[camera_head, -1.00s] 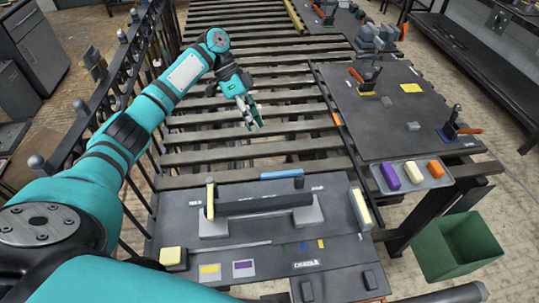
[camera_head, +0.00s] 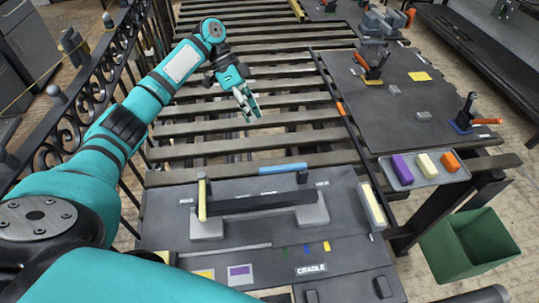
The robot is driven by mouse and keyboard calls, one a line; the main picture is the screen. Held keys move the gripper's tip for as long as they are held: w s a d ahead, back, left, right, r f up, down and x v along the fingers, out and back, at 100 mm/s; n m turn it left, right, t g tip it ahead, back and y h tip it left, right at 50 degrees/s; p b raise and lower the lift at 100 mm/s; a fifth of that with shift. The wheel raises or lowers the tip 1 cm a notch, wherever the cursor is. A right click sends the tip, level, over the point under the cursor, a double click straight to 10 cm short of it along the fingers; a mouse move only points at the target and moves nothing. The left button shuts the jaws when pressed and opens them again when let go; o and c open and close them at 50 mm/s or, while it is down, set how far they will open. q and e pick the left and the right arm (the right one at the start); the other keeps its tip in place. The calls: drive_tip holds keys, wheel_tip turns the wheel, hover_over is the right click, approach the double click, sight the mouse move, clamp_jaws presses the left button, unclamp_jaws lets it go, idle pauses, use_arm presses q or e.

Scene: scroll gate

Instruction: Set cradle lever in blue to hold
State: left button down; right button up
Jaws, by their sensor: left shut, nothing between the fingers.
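The cradle (camera_head: 262,207) is a dark bar on two grey blocks, on the near dark panel with a CRADLE label. A blue lever handle (camera_head: 283,168) lies flat at its far right side, pointing left from a dark post. A yellow lever handle (camera_head: 202,201) is at the left end, lying along the other direction. Small white labels beside both levers are too small to read surely. My left gripper (camera_head: 248,112) is shut and empty, above the slats beyond the cradle, apart from both levers. My right gripper is not in view.
A pale yellow block (camera_head: 371,206) stands at the panel's right edge. A grey tray (camera_head: 414,184) holds purple, yellow and orange blocks. A green bin (camera_head: 468,243) stands on the floor. Orange-handled levers stand on the right bench (camera_head: 400,125). A black railing (camera_head: 85,95) runs along the left.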

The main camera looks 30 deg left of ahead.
sight(283, 169)
use_arm(q)
drive_tip(key=p+x, duration=0.4)
drive_tip(key=x, duration=0.6)
drive_tip(key=shift+s, duration=0.1)
drive_tip(key=s+d+p, duration=0.2)
drive_tip(key=s, duration=0.1)
drive_tip(key=shift+d, duration=0.1)
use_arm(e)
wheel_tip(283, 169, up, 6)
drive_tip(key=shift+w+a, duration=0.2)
use_arm(q)
drive_tip(key=shift+w+f, duration=0.1)
drive_tip(key=shift+d, duration=0.1)
